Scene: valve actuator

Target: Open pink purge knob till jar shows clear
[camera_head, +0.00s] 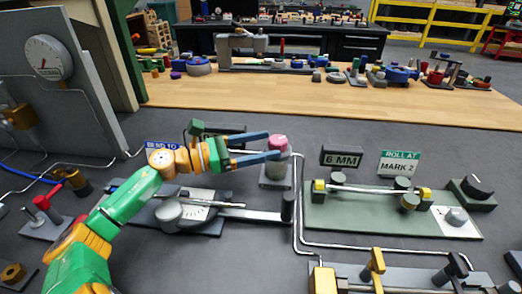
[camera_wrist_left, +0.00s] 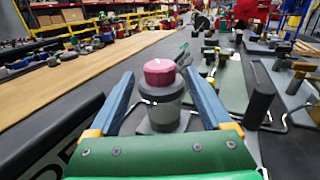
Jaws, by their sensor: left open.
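The pink purge knob (camera_head: 278,141) sits on top of a short grey jar-like body, on a small square base in the middle of the bench. In the left wrist view the pink knob (camera_wrist_left: 160,72) is round with a flat top. The jar (camera_wrist_left: 162,105) below it looks dull grey; I cannot tell whether its contents are clear. My left gripper (camera_head: 271,146) is open, reaching in from the left, with its blue fingers on either side of the knob. In the wrist view gaps show between the fingers (camera_wrist_left: 160,76) and the knob. My right gripper is not in view.
A dial gauge (camera_head: 47,57) is on the grey panel at left. A flat fixture with a round grey knob (camera_head: 169,210) lies below my gripper. A green fixture (camera_head: 390,213) stands at right, and a thin metal pipe (camera_head: 298,215) runs between. A black post (camera_head: 288,206) stands nearby.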

